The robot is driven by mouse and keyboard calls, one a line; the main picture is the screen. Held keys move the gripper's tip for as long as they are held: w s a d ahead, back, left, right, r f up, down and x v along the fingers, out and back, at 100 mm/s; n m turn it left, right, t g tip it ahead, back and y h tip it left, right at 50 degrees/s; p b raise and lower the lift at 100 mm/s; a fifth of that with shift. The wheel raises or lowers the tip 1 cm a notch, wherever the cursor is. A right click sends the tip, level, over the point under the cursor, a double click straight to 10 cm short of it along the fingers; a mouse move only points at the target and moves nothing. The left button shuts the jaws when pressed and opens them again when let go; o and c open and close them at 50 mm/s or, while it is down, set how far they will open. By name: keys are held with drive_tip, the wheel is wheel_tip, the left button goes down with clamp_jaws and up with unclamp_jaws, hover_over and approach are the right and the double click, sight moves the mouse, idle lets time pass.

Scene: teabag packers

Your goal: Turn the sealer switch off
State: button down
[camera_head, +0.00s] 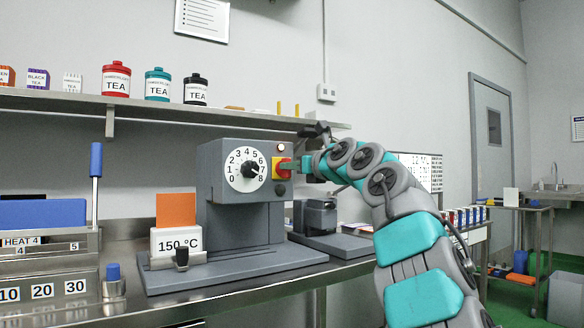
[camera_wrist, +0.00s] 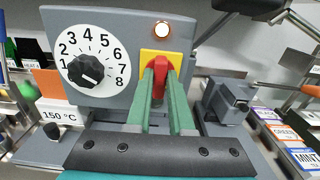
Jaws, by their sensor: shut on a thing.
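The sealer (camera_head: 240,215) is a grey machine on the metal bench, with a numbered dial (camera_head: 248,169) on its front. Its red switch (camera_wrist: 161,77) sits on a yellow plate (camera_wrist: 174,59) right of the dial; in the head view the switch (camera_head: 283,168) is partly hidden by my gripper. A round lamp (camera_wrist: 162,29) above the plate glows warm white. My gripper (camera_wrist: 160,80) has its two green fingers close together on either side of the red switch, shut on it. In the head view my gripper (camera_head: 293,168) reaches the switch from the right.
A 150 °C sign (camera_head: 176,243) and an orange card (camera_head: 176,209) stand left of the sealer. A second grey machine (camera_head: 320,216) stands right behind it. A shelf (camera_head: 150,108) with tea tins runs above. Boxed teas (camera_wrist: 290,135) lie at right.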

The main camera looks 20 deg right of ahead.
drive_tip(key=shift+a+f+n, duration=0.1)
drive_tip(key=shift+n, duration=2.85)
drive_tip(key=shift+a+f+n, duration=0.1)
drive_tip(key=shift+n, duration=2.8)
drive_tip(key=shift+a+f+n, duration=0.1)
drive_tip(key=shift+n, duration=2.85)
drive_tip(key=c, duration=0.8)
unclamp_jaws()
drive_tip(key=shift+s, duration=0.1)
drive_tip(key=shift+s+d, duration=0.1)
